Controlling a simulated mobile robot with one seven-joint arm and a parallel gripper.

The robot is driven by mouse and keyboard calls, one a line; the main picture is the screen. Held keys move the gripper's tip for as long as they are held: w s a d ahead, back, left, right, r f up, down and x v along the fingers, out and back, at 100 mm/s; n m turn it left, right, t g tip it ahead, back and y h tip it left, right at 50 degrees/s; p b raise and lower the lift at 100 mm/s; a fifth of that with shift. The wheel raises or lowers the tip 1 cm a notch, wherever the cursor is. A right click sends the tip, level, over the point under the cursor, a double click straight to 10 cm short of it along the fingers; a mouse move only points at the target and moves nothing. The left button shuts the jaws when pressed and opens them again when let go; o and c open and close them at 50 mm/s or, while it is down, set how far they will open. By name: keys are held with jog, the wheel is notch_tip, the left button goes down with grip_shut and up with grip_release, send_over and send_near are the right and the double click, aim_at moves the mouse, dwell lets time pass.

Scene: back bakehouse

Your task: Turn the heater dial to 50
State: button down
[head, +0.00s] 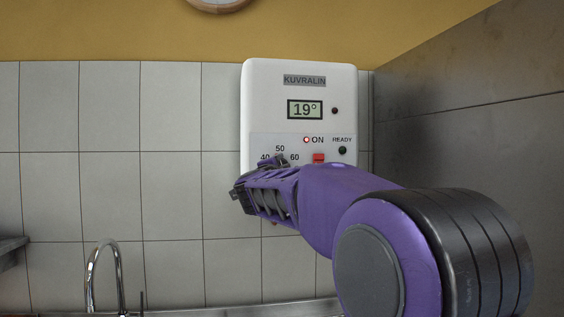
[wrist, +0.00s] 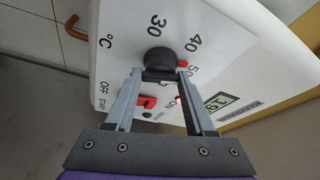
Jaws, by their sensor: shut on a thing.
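The white heater (head: 262,95) hangs on the tiled wall; its display (head: 304,109) reads 19°. Its round black dial (wrist: 160,60) shows in the wrist view, with a red pointer (wrist: 183,64) on its rim. The pointer sits close to the 50 mark (wrist: 194,70), clear of the 40. My gripper (wrist: 166,76) is shut on the dial, one finger on each side. In the head view my gripper (head: 270,163) covers the dial; only the 40, 50 and 60 marks show around it.
A red switch (head: 319,158) is right of the dial. The ON lamp (head: 306,140) glows red; the READY lamp (head: 342,150) is dark. A tap (head: 103,262) stands lower left. A grey wall panel (head: 470,100) is close on the right. The tiles left of the heater are clear.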

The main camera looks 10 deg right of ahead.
jog(key=shift+r+m+g, duration=0.1)
jog(key=shift+m+g, duration=0.6)
jog(key=shift+m, duration=1.3)
jog(key=shift+c, duration=1.2)
grip_release()
jog(key=shift+s, duration=0.1)
